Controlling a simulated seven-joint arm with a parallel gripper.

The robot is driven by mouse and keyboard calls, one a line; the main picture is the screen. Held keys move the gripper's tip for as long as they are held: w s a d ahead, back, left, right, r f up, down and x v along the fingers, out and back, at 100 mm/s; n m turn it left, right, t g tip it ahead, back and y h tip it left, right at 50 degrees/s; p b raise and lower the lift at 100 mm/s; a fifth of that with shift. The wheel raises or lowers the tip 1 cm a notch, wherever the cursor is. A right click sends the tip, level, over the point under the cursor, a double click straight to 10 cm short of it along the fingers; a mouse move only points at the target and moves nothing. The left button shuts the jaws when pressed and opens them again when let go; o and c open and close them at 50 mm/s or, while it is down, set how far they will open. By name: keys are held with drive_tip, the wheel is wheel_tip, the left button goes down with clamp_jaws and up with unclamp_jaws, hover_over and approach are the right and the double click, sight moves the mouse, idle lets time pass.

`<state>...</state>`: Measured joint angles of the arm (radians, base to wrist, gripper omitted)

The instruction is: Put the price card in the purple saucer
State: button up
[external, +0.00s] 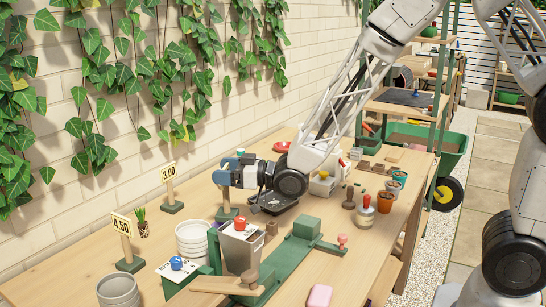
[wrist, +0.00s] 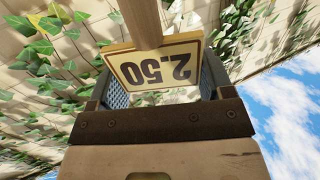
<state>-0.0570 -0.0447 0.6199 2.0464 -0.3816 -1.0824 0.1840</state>
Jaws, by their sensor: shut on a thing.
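A price card reading 2.50 (wrist: 158,68) sits between the two fingers of my gripper (wrist: 152,82) in the wrist view, upside down there, with its wooden post running to the top of the picture. In the external view my gripper (external: 224,177) is shut on this card, above the bench near the wall, and hides most of it. The post drops below the gripper to a dark green base (external: 228,214) that appears at bench level; I cannot tell whether it touches the bench.
Other price signs reading 3.00 (external: 168,173) and 4.50 (external: 121,223) stand to the left. White stacked pots (external: 192,240), a grey bin (external: 240,248) and a green bench fixture (external: 300,250) crowd the front. Terracotta pots (external: 385,201) stand right.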

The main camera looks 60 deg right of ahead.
drive_tip(key=shift+f, duration=0.1)
drive_tip(key=shift+f, duration=2.35)
drive_tip(key=o, duration=1.4)
drive_tip(key=shift+c, duration=0.2)
drive_tip(key=shift+r, duration=0.1)
drive_tip(key=shift+r, duration=0.5)
drive_tip(key=v, duration=0.7)
drive_tip(key=shift+s, duration=0.25)
drive_tip(key=shift+d, duration=0.1)
drive_tip(key=shift+r, duration=0.1)
